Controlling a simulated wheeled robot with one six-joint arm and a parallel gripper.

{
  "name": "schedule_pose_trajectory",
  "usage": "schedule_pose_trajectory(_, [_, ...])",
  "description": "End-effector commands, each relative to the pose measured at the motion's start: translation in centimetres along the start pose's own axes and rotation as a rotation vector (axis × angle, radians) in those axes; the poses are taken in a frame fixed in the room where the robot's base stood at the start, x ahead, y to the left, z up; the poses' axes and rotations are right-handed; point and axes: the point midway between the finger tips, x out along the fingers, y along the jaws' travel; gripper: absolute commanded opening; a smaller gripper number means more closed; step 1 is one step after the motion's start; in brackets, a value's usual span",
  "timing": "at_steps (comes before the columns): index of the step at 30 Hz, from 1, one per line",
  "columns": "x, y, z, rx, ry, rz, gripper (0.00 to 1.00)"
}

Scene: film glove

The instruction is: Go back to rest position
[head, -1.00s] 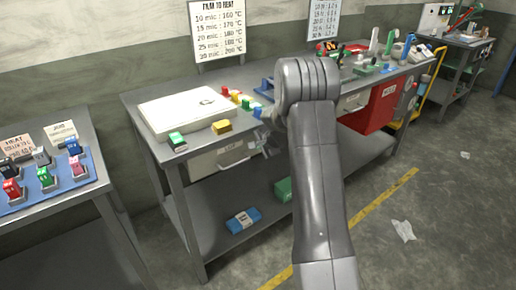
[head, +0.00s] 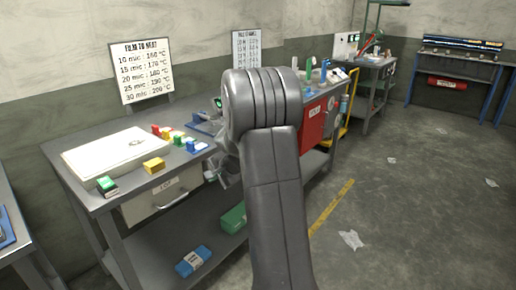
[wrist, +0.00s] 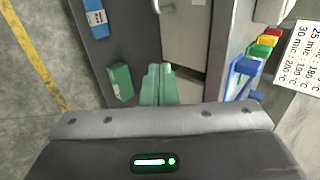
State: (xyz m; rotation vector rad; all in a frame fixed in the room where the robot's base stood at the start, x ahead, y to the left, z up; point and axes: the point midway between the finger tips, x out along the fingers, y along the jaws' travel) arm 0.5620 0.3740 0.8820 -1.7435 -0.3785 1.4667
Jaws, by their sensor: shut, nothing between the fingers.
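My gripper (wrist: 159,84) shows in the wrist view as two greenish fingers closed together with nothing between them. In the head view my gripper (head: 224,168) is partly hidden behind my own grey arm, in front of the workbench's front edge and right of the drawer. My arm is folded up with its elbow high in the middle of the head view.
The grey workbench (head: 84,137) carries a white slab (head: 118,150), a yellow block (head: 154,165) and several coloured blocks. A green box (head: 233,217) and a blue packet (head: 193,261) lie on its lower shelf. The floor (head: 420,200) at right is mostly open, with paper scraps.

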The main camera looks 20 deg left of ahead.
Motion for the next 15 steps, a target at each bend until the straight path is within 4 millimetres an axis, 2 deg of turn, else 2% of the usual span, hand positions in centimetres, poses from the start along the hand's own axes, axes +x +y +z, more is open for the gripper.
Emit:
schedule_pose_trajectory(8, [0.1, 0.0, 0.0, 0.0, 0.0, 0.0, 0.0])
schedule_pose_trajectory(11, [0.7, 0.0, 0.0, 0.0, 0.0, 0.0, 0.0])
schedule_pose_trajectory(15, [2.5, 0.0, 0.0, 0.001, -0.001, 0.001, 0.0])
